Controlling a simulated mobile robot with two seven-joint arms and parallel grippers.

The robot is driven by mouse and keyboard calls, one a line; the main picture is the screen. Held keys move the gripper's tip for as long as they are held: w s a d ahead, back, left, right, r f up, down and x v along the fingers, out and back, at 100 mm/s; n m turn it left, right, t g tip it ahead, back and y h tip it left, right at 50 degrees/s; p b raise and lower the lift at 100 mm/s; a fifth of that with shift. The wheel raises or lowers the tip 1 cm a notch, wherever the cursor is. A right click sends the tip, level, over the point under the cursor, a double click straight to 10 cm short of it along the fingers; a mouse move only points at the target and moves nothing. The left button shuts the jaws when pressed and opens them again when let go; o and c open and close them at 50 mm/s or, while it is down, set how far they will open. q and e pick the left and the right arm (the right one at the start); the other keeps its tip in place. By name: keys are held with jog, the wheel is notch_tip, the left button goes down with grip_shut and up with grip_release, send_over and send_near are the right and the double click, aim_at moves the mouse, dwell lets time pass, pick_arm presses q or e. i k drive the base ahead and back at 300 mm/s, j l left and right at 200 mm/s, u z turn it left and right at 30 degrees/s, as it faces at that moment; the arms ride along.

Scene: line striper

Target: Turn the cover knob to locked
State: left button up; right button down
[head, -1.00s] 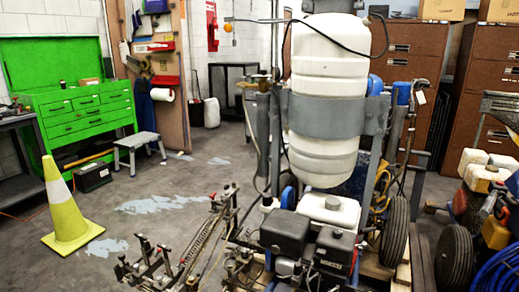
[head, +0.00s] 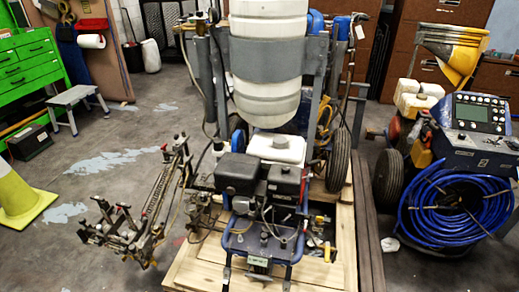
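The line striper (head: 270,190) stands on a wooden pallet in the middle of the head view. It carries a tall white tank (head: 268,30) held by a grey band, a smaller white tank (head: 277,148) and two black engine housings, the left one (head: 236,172) and the right one (head: 285,181). Small knobs and fittings show low on its blue frame (head: 262,238), but I cannot tell which is the cover knob or how it is turned. Neither of my grippers is in view.
A second machine with a control panel (head: 480,113) and coiled blue hose (head: 455,212) stands at the right. A yellow cone (head: 18,195), a grey step stool (head: 77,100) and a green tool chest (head: 30,60) are at the left.

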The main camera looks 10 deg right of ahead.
aim_at(284, 170)
jog(key=z, duration=1.45)
jog(key=i+j+z, duration=0.2)
jog(key=i, duration=0.15)
jog(key=i+j+z, duration=0.15)
jog(key=i, duration=0.25)
